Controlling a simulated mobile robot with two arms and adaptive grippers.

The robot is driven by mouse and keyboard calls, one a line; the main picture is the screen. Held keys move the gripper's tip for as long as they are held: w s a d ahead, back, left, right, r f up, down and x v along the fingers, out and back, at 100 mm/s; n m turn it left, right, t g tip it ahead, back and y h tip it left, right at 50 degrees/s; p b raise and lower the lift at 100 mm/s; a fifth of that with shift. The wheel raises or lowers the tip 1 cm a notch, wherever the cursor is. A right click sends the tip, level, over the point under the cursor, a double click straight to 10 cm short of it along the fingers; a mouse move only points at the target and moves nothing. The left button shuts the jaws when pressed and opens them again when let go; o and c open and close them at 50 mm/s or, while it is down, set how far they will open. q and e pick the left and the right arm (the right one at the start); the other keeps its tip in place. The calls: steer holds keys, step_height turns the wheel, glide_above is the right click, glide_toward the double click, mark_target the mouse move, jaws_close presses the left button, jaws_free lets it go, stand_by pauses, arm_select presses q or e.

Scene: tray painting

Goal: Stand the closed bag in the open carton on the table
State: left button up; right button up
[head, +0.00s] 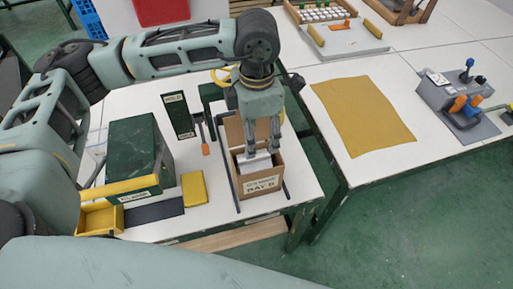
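The open carton (262,186) is a brown box marked BAY B, standing near the right front of the left table, with a flap up at its back. A pale grey-white item (252,164), which looks like the bag, is inside the carton with its top near the rim. Its lower part is hidden by the carton walls. My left gripper (263,151) points straight down over the carton. Its two fingers are apart, with the tips at the top of the pale item. Whether they press on it I cannot tell. My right gripper is out of view.
Thin dark bars flank the carton. The right table holds a mustard cloth (363,113) and a grey fixture (462,105).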

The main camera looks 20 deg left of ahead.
arm_select(q)
steer(key=shift+r, duration=2.15)
